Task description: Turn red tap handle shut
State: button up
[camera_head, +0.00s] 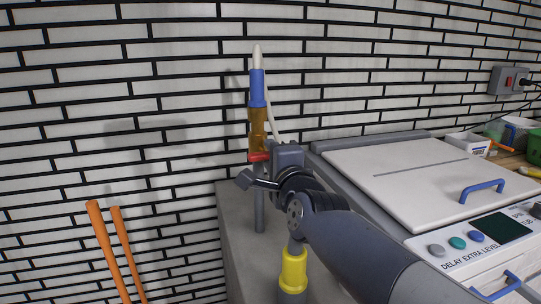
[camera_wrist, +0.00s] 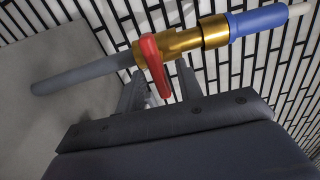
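The tap's red handle (camera_head: 259,157) sits on the brass tap body (camera_head: 258,122), on top of an upright grey pipe (camera_head: 260,212). A blue sleeve (camera_head: 257,88) is above the brass. In the wrist view, the red handle (camera_wrist: 153,65) lies across the brass body (camera_wrist: 185,43), with its free end towards my gripper. My gripper (camera_wrist: 159,84) is open, with two grey fingers apart on either side of the handle's free end. Whether a finger touches the handle I cannot tell. In the head view, my gripper (camera_head: 262,172) is at the handle and hides part of it.
A washing machine (camera_head: 375,170) with a blue lid handle (camera_head: 482,190) stands to the right. A white hose (camera_head: 272,115) hangs behind the tap. A brick wall (camera_head: 150,150) is close behind. Orange poles (camera_head: 105,245) stand lower left. A yellow-banded object (camera_head: 293,268) is below my arm.

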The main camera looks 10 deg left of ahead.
jog(key=p+v, duration=0.2)
jog(key=v, duration=0.7)
jog(key=shift+s, duration=0.3)
jog(key=shift+w+d, duration=0.1)
jog(key=shift+w, duration=0.05)
jog(key=b+x, duration=0.2)
jog(key=x, duration=0.8)
jog(key=shift+w, duration=0.2)
